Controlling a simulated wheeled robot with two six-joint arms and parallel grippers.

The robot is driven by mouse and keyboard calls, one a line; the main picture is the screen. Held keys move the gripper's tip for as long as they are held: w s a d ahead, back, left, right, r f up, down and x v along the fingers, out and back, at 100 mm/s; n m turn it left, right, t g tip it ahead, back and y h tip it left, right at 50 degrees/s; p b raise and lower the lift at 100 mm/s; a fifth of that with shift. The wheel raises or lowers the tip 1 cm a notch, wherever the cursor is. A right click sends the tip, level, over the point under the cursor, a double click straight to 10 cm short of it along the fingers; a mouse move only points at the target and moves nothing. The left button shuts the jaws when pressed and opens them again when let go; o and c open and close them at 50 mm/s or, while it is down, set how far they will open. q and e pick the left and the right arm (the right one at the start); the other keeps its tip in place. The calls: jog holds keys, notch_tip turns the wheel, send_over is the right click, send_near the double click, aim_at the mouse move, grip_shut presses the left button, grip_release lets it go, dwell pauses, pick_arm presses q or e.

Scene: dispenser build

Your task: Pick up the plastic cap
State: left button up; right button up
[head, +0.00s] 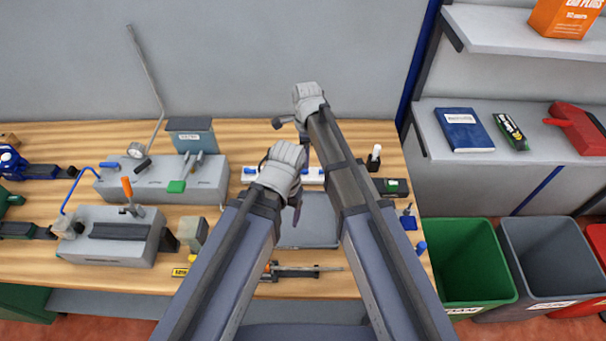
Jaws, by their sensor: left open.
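My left gripper (279,168) is over the middle of the wooden workbench (345,262), with its jaws open. My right gripper (308,99) reaches farther, at the back of the bench near the wall, and its jaws are hidden. I cannot pick out the plastic cap for certain. White and blue parts (312,175) lie partly hidden behind my grippers. A grey tray or mat (308,236) lies under my arms, mostly covered.
Grey fixtures (120,222) with an orange-handled clamp crowd the bench's left half. A screwdriver-like tool (305,271) lies at the front edge. Green (465,265) and grey (550,265) bins stand right of the bench, below a shelf (470,178).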

aim_at(305, 173)
pick_arm(q)
jog(key=shift+f, duration=0.15)
pick_arm(e)
jog(key=shift+f, duration=0.2)
pick_arm(q)
notch_tip(305, 173, down, 5)
jog(key=b, duration=0.5)
jog(key=shift+f, duration=0.15)
pick_arm(e)
notch_tip(305, 173, down, 5)
jog(key=shift+a+f, duration=0.1)
jog(key=shift+f, duration=0.05)
grip_shut()
